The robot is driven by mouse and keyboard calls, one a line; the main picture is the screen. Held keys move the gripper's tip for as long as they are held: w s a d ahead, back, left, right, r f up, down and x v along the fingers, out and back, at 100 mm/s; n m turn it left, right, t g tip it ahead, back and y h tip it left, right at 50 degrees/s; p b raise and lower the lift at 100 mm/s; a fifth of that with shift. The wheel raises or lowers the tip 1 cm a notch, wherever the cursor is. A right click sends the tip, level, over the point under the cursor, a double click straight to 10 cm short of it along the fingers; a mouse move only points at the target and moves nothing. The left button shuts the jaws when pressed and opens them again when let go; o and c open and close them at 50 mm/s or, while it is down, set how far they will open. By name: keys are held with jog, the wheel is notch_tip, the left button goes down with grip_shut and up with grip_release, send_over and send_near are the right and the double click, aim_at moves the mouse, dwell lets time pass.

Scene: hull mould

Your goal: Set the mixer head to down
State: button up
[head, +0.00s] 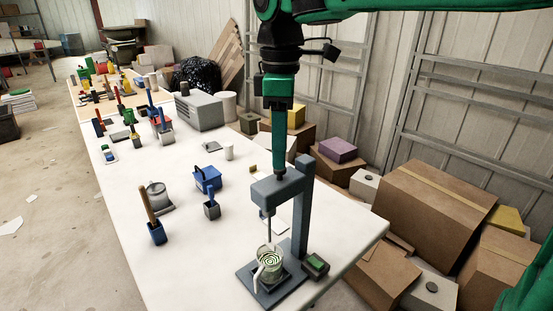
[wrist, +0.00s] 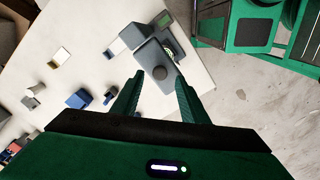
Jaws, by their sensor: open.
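The mixer is a grey stand (head: 304,210) at the near right end of the white table. Its head (head: 278,188), a grey block, sits high on the column, well above the cup. A thin shaft hangs from it toward a clear cup (head: 268,265) with a green and white swirl inside. I cannot tell how far the shaft reaches into it. My gripper (head: 279,165) points down just above the head. In the wrist view the open, empty fingers (wrist: 159,76) lie either side of the head's dark round knob; the head (wrist: 146,53) extends beyond. Contact is unclear.
A small box with a green screen (head: 316,264) stands beside the mixer base. Blue holders (head: 208,179) and a grey tin (head: 158,196) stand left on the table (head: 190,255). Cardboard boxes (head: 430,215) crowd the floor at right. The table's near left part is clear.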

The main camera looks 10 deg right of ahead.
jog(key=shift+f, duration=1.65)
